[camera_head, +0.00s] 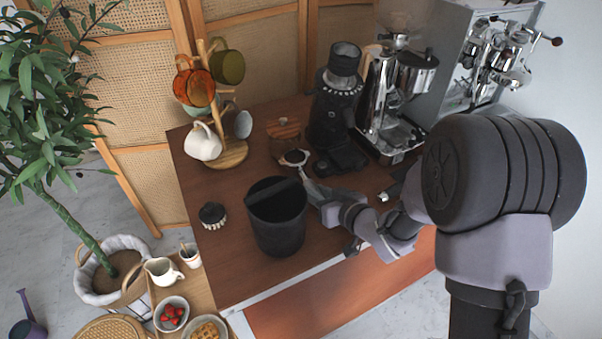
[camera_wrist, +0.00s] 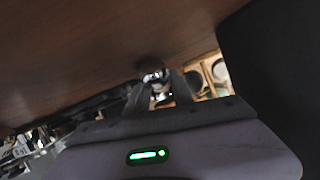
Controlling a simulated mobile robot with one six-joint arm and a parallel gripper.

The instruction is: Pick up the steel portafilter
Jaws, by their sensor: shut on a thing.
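The steel portafilter (camera_head: 294,157) shows in the head view as a round metal rim with a dark inside, behind the black bin and left of the grinder. My gripper (camera_head: 308,184) reaches in from the right and is shut on its near end, the handle side. In the wrist view my gripper's fingers (camera_wrist: 158,92) stand on both sides of a small dark and shiny part of the portafilter (camera_wrist: 151,74). The fingers and the bin's rim hide part of the handle. I cannot tell whether the portafilter touches the table.
A black bin (camera_head: 278,225) stands close in front of my gripper. The black grinder (camera_head: 336,115) and chrome espresso machine (camera_head: 388,110) stand behind. A mug tree (camera_head: 233,153) with several mugs is at the left, and a small round brush (camera_head: 212,215) lies near the left table edge.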

